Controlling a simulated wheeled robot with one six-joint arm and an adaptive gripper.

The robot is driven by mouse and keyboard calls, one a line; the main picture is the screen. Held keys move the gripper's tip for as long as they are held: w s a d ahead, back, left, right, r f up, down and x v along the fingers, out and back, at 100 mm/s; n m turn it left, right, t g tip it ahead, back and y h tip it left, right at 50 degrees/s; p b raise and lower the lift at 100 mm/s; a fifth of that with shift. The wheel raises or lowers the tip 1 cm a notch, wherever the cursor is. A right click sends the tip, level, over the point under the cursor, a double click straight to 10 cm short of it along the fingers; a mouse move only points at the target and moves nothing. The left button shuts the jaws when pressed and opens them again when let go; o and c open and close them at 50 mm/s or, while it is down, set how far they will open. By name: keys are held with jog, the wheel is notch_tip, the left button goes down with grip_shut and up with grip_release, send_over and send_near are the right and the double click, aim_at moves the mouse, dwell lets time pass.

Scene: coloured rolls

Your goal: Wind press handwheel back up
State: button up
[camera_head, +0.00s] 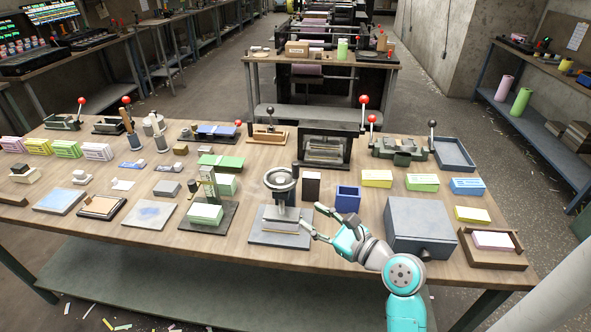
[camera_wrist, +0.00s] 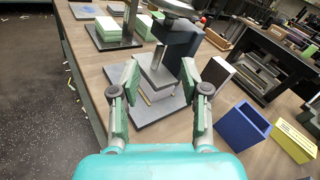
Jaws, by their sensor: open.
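The press (camera_head: 281,215) stands near the front edge of the table, with its grey handwheel (camera_head: 281,178) on top. A plate sits over a pale stack on its flat grey base. In the wrist view the handwheel (camera_wrist: 178,8) is cut off by the top edge, and the press base (camera_wrist: 150,108) lies beyond my fingers. My gripper (camera_head: 311,216) is open and empty, just right of the press and lower than the handwheel. In the wrist view my gripper (camera_wrist: 160,76) has its fingers apart, with the press's plate and stack showing between them.
A blue open box (camera_head: 348,196) and a dark block (camera_head: 311,185) stand right of the press. A large grey box (camera_head: 418,228) is right of my arm. Bare wood shows along the table's front edge.

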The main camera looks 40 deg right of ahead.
jog(key=m+y, duration=0.2)
send_near(296, 177)
jog(key=shift+t, duration=0.3)
jog(key=w, duration=0.3)
jog(key=w+r, duration=0.1)
jog(key=w, duration=0.3)
jog(key=w+a, duration=0.1)
jog(key=w, duration=0.2)
jog(key=shift+w+r, duration=0.2)
jog(key=shift+w, duration=0.1)
grip_shut()
